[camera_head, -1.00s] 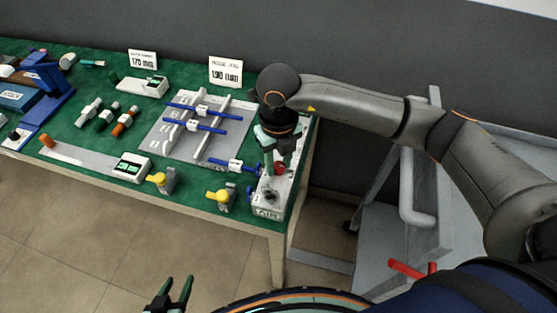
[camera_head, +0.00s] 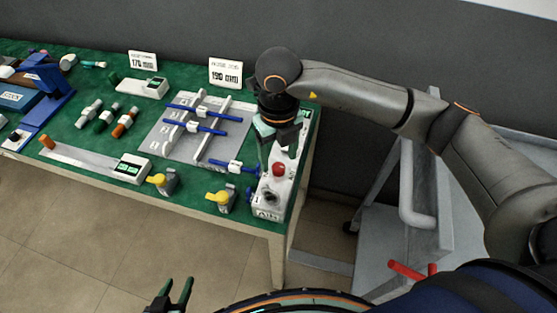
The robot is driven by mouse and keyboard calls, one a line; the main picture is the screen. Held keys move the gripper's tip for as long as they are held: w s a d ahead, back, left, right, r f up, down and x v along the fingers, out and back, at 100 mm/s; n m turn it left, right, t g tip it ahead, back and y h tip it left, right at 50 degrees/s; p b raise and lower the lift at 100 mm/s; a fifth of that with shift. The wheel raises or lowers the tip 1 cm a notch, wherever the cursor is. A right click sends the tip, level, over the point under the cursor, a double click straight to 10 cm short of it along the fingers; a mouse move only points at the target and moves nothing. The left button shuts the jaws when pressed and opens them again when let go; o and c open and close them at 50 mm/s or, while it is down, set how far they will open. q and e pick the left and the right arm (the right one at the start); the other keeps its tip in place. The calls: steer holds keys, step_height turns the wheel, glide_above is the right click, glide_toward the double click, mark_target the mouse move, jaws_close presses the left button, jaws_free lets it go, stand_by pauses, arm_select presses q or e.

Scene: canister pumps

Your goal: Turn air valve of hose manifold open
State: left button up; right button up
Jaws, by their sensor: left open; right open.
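Two small grey valves with yellow handles sit along the table's front edge, one on the left (camera_head: 164,181) and one on the right (camera_head: 221,199). A white box (camera_head: 270,210) at the right corner has a red button (camera_head: 278,169), a dark round knob and a small front label that is hard to read. I cannot tell for sure which part is the air valve. My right gripper (camera_head: 281,158) is open and empty, pointing down above the back of the white box, beside the red button. My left gripper (camera_head: 178,293) is open and empty at the bottom, away from the table.
A white gauge with a green display (camera_head: 132,167) is at the front. Two signs stand behind. A grey cart (camera_head: 400,255) is at right.

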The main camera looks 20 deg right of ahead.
mark_target(279, 167)
step_height(279, 167, up, 10)
steer(key=shift+f, duration=0.2)
stand_by(0.4)
